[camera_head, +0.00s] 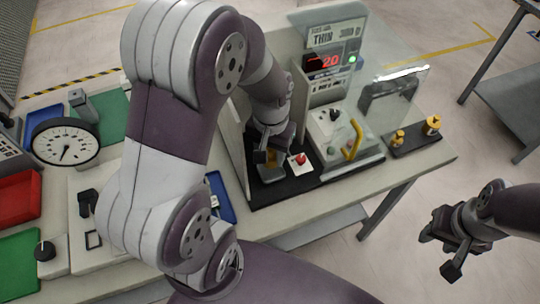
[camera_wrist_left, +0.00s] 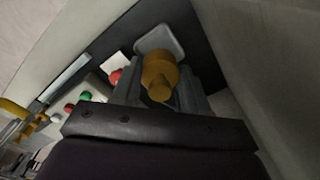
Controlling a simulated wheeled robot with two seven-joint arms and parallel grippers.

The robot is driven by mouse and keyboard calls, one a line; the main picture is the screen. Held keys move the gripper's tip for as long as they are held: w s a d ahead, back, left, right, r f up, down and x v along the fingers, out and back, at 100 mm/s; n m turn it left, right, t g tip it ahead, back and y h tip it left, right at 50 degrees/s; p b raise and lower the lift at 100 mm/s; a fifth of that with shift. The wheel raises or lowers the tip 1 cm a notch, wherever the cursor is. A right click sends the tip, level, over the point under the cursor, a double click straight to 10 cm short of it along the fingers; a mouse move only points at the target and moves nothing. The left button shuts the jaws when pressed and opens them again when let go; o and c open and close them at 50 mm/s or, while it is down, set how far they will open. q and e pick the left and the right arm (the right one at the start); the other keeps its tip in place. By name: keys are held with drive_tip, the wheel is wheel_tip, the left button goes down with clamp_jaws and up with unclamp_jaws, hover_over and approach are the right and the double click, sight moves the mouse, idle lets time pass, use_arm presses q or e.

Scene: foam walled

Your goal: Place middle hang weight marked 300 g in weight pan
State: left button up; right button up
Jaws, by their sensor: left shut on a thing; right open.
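My left gripper (camera_head: 270,150) is shut on a brass hang weight (camera_wrist_left: 160,75), low inside the walled foam station. In the left wrist view a light grey plate with rounded corners, which looks like the weight pan (camera_wrist_left: 158,40), lies just beyond the weight. Whether they touch I cannot tell. Two other brass weights (camera_head: 397,138) (camera_head: 433,124) stand on a dark strip at the right. My right gripper (camera_head: 447,252) is open and empty, beyond the table's right edge.
A light wall (camera_head: 234,148) stands close to the left gripper. A red button (camera_head: 300,159), a yellow handle (camera_head: 353,140) and a clear panel (camera_head: 398,100) are to its right. A dial gauge (camera_head: 66,143) and a red tray (camera_head: 18,198) are at the left.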

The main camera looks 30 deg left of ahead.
sight(271, 171)
use_arm(q)
drive_tip(key=f, duration=0.5)
drive_tip(key=shift+w+a, duration=0.1)
drive_tip(key=shift+w, duration=0.2)
drive_tip(key=shift+s, duration=0.15)
drive_tip(key=shift+f, duration=0.15)
drive_tip(key=o, duration=1.3)
wheel_tip(271, 171, up, 12)
drive_tip(key=shift+r, duration=0.2)
